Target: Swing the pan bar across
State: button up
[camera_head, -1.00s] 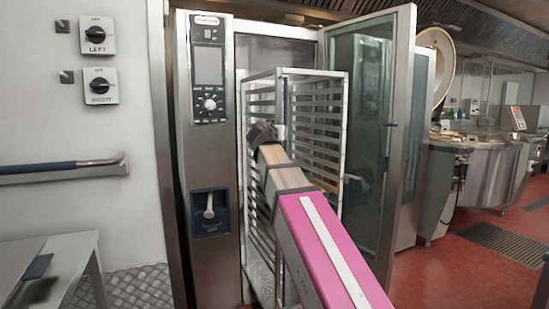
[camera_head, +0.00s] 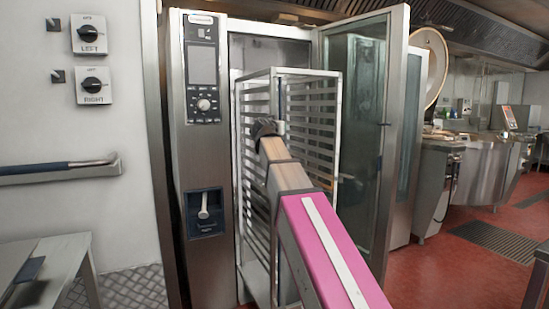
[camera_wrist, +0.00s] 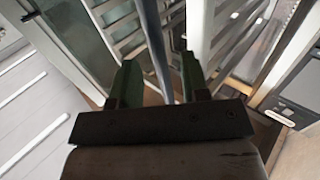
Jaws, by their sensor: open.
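A tall metal pan rack (camera_head: 338,120) stands in the open oven cabinet, with rows of shelf rails. A slim upright bar (camera_head: 282,98), apparently the pan bar, runs down its front. My gripper (camera_head: 268,127) is at the upper part of the rack front; its fingers are mostly hidden from the head camera by my arm. In the wrist view, my gripper (camera_wrist: 160,85) is open, with two green fingers apart. The grey-blue bar (camera_wrist: 154,45) passes between them, with a visible gap on the right side. Contact on the left is unclear.
The glass oven door (camera_head: 357,150) stands open to the right of the rack. The control panel (camera_head: 203,70) column is close on the left. A wall rail (camera_head: 60,170) and a metal table (camera_head: 60,265) are further left. Red floor (camera_head: 440,275) is free at right.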

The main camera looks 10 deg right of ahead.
jog(key=shift+x, duration=1.45)
grip_shut()
jog(key=shift+d, duration=0.1)
